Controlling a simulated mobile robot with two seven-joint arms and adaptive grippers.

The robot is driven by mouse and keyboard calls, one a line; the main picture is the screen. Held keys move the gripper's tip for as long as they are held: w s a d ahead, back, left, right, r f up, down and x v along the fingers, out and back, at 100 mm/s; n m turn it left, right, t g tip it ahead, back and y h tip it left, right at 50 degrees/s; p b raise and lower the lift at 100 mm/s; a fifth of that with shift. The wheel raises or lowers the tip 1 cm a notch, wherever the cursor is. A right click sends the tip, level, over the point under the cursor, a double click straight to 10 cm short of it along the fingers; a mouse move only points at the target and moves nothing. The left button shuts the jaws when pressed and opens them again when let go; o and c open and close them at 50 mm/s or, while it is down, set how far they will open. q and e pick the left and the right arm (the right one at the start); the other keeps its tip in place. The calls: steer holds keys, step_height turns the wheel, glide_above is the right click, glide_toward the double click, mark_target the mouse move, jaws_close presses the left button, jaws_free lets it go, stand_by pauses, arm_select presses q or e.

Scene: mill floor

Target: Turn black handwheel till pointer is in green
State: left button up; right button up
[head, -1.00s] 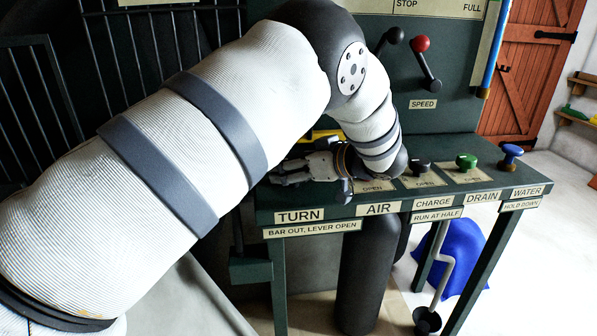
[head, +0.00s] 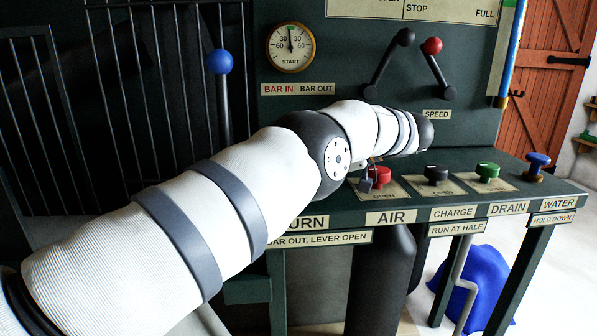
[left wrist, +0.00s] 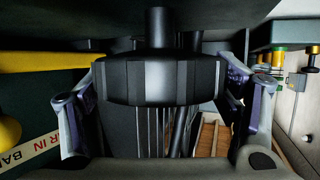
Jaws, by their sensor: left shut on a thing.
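The black handwheel (left wrist: 160,82) fills the middle of the left wrist view, a thick faceted black disc on a dark shaft. My left gripper (left wrist: 158,100) is shut on it, with one finger at each side of the rim. In the head view the wheel and the gripper's fingers are hidden behind my left arm. The round gauge (head: 291,46) marked START shows above the arm. Its dark pointer stands nearly upright, close to the small green mark at the top; whether it lies inside the green is too small to tell. My right gripper is not in view.
Red (head: 381,176), black (head: 436,174), green (head: 487,171) and blue (head: 538,162) knobs line the bench (head: 400,201). A blue-balled lever (head: 220,62) stands left of the gauge. Red-balled (head: 432,46) and black-balled (head: 405,37) levers stand on the panel. A yellow bar (left wrist: 45,61) shows beside the wheel.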

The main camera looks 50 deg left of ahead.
arm_select(q)
steer(key=shift+a+r, duration=0.1)
steer(key=shift+r, duration=0.05)
steer(key=o, duration=1.1)
